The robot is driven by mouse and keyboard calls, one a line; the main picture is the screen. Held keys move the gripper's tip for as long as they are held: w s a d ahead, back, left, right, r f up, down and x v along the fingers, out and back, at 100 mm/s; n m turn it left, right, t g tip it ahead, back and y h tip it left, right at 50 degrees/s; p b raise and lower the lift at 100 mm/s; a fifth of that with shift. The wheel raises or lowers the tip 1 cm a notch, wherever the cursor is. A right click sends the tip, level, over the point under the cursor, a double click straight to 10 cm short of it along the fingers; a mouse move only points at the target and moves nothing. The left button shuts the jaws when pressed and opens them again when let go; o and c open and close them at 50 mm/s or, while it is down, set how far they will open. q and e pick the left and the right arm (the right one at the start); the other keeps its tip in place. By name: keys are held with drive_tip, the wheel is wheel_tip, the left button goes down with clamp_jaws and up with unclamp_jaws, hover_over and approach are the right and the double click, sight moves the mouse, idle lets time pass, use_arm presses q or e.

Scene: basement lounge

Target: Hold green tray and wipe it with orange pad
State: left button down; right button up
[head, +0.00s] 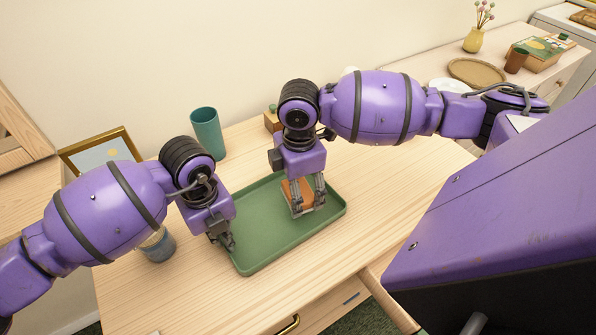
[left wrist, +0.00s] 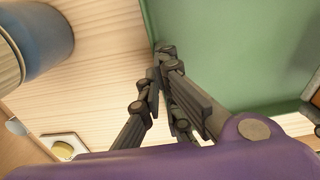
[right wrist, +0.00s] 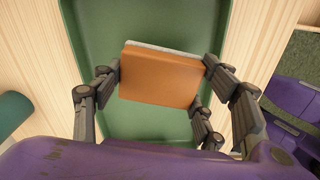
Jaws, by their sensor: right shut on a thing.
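The green tray (head: 275,225) lies on the wooden table. The orange pad (head: 297,190) is over the tray's right part; I cannot tell if it touches the floor. My right gripper (head: 308,208) is shut on the pad's two sides; the right wrist view shows the pad (right wrist: 160,78), with a pale edge, between the fingers. My left gripper (head: 227,243) is at the tray's left edge. In the left wrist view its fingers (left wrist: 165,62) are close together at the tray's edge (left wrist: 148,30); whether they grip the rim is not clear.
A teal cup (head: 207,132) stands behind the tray. A blue jar (head: 158,246) stands left, close to my left gripper, and a gold picture frame (head: 100,150) is behind it. The table (head: 395,185) is clear right of the tray. An open drawer (head: 388,300) juts out at the front.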

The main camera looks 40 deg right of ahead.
drive_tip(key=shift+r, duration=2)
use_arm(q)
drive_tip(key=c, duration=1.9)
unclamp_jaws()
drive_tip(key=shift+o, duration=0.2)
wheel_tip(320, 180, up, 12)
